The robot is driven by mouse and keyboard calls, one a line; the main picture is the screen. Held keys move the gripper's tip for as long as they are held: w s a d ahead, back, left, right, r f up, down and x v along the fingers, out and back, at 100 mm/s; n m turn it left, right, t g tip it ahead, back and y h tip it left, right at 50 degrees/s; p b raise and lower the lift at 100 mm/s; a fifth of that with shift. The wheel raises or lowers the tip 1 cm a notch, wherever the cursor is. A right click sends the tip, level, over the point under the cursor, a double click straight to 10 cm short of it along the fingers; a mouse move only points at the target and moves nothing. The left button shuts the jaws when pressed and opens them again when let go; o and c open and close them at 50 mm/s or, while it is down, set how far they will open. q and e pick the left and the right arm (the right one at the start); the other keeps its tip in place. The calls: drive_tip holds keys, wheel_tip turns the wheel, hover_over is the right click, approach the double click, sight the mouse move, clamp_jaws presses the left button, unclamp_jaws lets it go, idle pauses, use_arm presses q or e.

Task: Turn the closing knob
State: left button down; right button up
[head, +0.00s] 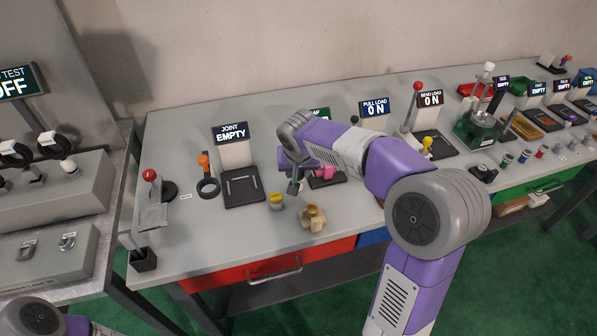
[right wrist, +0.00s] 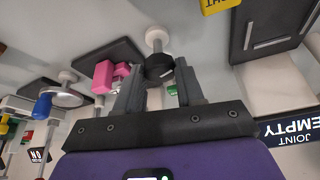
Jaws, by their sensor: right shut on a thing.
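My right gripper (head: 293,186) reaches down over the grey bench, just right of the JOINT station. In the right wrist view my right gripper (right wrist: 159,84) has its two dark fingers on either side of a black round knob (right wrist: 158,67). The knob has a pale post with a round white end (right wrist: 156,37) beyond it. The gripper is shut on this knob. In the head view the knob is hidden by the gripper and arm. My left gripper is out of view.
The JOINT EMPTY sign (head: 231,133) and its black tray (head: 243,187) stand to the left. A red-balled lever (head: 150,177) stands far left.

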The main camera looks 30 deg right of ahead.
drive_tip(key=shift+a+m+g+h+b, duration=0.15)
drive_tip(key=shift+m+g+h+b, duration=0.4)
drive_tip(key=shift+m, duration=1.35)
drive_tip(key=o, duration=1)
drive_tip(key=shift+o, duration=0.2)
drive_tip(key=p+v, duration=0.2)
drive_tip(key=v, duration=0.5)
drive_tip(key=shift+r+p, duration=0.3)
drive_tip(key=shift+p, duration=0.05)
drive_tip(key=shift+a, duration=0.1)
